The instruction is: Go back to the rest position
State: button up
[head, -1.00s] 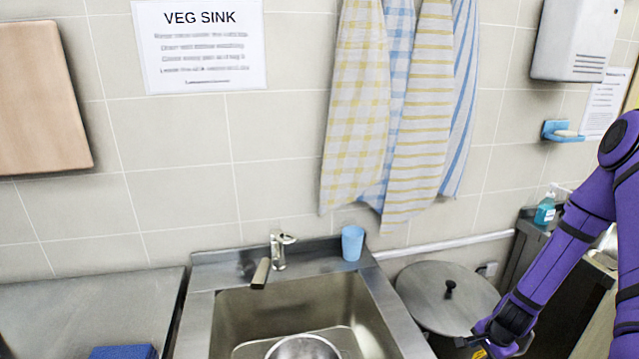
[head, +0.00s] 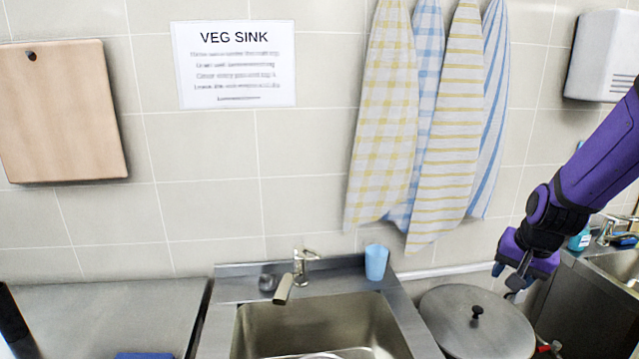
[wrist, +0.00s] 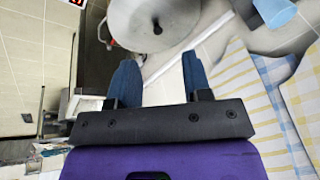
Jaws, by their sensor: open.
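My gripper (head: 507,280) is at the right in the head view, in front of the tiled wall and above the lidded stockpot (head: 474,322). In the wrist view my gripper (wrist: 159,75) shows two blue fingers spread apart with nothing between them. The pot's round grey lid with its dark knob also shows in the wrist view (wrist: 160,28), beyond the fingers and apart from them.
A steel sink (head: 318,325) with a tap (head: 297,275) stands left of the pot. A blue cup (head: 376,262) stands on its back ledge. Towels (head: 440,130) hang on the wall.

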jog(key=s+a+r+n, duration=0.3)
jog(key=s+a+r, duration=0.1)
jog(key=s+r, duration=0.5)
jog(key=s+a+r+n+t, duration=0.1)
jog(key=s+a+r+n, duration=0.2)
jog(key=s+r, duration=0.7)
jog(key=s+a, duration=0.1)
jog(key=s, duration=0.2)
jog(key=shift+a+n, duration=0.15)
jog(key=shift+n, duration=0.15)
jog(key=shift+w, duration=0.1)
